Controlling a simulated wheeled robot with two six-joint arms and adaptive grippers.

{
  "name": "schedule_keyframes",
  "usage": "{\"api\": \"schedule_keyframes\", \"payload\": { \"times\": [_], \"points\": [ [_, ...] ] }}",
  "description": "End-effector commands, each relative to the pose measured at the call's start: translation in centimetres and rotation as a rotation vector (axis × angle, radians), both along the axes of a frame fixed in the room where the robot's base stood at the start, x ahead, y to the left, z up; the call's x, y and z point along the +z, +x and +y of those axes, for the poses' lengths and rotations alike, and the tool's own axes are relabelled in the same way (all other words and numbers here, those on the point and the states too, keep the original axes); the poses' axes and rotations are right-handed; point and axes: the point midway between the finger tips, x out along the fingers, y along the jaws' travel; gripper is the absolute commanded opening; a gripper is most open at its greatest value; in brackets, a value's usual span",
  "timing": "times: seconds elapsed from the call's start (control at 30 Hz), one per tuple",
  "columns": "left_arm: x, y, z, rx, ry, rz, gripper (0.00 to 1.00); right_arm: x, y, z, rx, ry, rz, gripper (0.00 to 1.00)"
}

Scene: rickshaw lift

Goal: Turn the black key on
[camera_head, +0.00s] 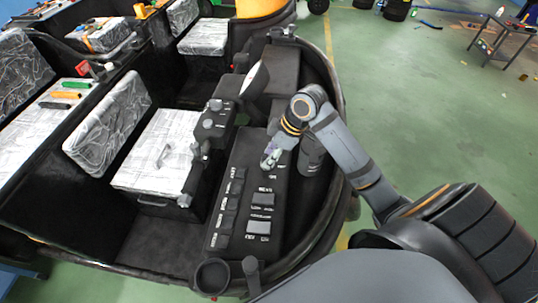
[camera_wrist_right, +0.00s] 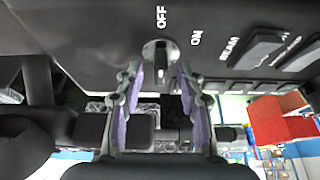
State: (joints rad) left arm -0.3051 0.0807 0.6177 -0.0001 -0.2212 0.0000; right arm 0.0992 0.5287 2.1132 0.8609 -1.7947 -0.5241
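The black key (camera_wrist_right: 161,60) stands in the dark panel below the white OFF label in the right wrist view; the ON label is to its right. The key looks lined up with OFF. My right gripper (camera_wrist_right: 159,71) is open, with one finger on each side of the key and visible gaps between. In the head view, my right gripper (camera_head: 268,161) is at the upper part of the black control panel (camera_head: 246,243) and hides the key. My left gripper is not in view.
Labelled switches (camera_head: 258,227) sit lower on the panel. A black lever unit (camera_head: 214,121) stands to its left. Plastic-wrapped seats (camera_head: 160,150) fill the cabin at left. The green floor (camera_head: 425,100) at right is mostly clear, with a small table (camera_head: 500,38) far off.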

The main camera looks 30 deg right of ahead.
Motion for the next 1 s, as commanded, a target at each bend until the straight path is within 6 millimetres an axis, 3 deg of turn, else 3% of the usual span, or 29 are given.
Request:
{"api": "schedule_keyframes", "payload": {
  "times": [0.37, 0.67, 1.0],
  "points": [
    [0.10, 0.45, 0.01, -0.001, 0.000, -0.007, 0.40, -0.99, 0.20, 0.32, 0.000, -0.001, 0.001, 0.38],
    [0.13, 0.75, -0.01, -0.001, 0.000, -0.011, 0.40, -0.96, 0.21, 0.31, 0.000, -0.001, 0.000, 0.00],
    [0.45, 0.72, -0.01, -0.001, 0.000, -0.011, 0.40, -0.83, 0.19, 0.35, -0.015, 0.000, 0.000, 0.00]
  ]
}}
